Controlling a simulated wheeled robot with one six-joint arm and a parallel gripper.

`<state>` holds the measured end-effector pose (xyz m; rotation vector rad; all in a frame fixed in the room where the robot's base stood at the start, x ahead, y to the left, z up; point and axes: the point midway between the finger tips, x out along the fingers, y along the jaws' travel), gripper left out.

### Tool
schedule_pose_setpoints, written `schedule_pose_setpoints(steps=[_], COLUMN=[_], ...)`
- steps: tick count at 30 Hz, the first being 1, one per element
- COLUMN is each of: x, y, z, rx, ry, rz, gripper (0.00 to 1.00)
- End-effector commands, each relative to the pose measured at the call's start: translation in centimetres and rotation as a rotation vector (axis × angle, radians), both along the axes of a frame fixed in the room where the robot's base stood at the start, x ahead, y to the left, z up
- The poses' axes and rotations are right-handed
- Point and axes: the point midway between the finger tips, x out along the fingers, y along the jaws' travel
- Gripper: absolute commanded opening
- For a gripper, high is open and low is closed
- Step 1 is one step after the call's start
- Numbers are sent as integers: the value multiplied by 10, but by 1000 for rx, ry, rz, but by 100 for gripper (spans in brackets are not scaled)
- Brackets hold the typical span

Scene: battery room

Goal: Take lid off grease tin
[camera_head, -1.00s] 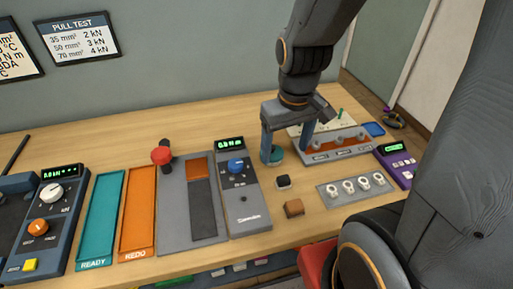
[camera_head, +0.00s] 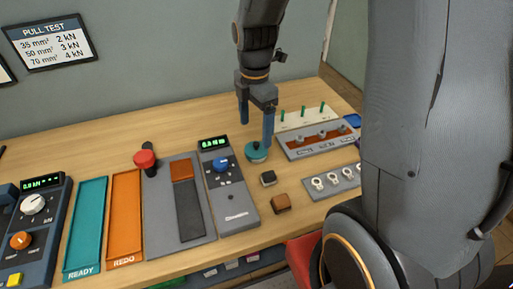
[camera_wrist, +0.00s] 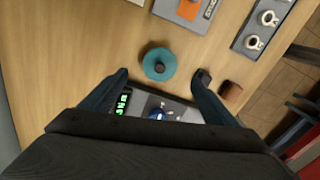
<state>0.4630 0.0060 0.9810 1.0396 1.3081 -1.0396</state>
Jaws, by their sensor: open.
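The grease tin (camera_head: 257,156) stands on the wooden table, right of the grey panel with the blue knob. It has a round teal lid with a dark knob in its middle, and the lid looks seated on it. From above, in the wrist view, the teal lid (camera_wrist: 159,64) lies just ahead of my fingertips, near the middle. My gripper (camera_head: 256,130) is open and empty, pointing down, with its fingers spread above and around the tin in the head view. The wrist view shows the two fingers (camera_wrist: 163,74) apart, with nothing between them. The tin's sides are mostly hidden.
A small black block (camera_head: 268,179) and a brown block (camera_head: 281,204) sit close in front of the tin. The grey device (camera_head: 228,185) stands left of it. A rack (camera_head: 318,141) and a tray of ring lugs (camera_head: 333,181) lie right. Table behind the tin is clear.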

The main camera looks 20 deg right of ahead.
Motion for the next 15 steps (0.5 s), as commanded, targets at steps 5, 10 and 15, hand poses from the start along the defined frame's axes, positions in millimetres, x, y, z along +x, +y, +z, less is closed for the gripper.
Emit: schedule_pose_setpoints(steps=[5,10,15], x=[-1,-1,1], y=[-1,-3,-4], z=[-16,-31,-52], rx=[0,0,0], ry=[4,4,3], rz=[-2,-3,-3], gripper=[82,82,82])
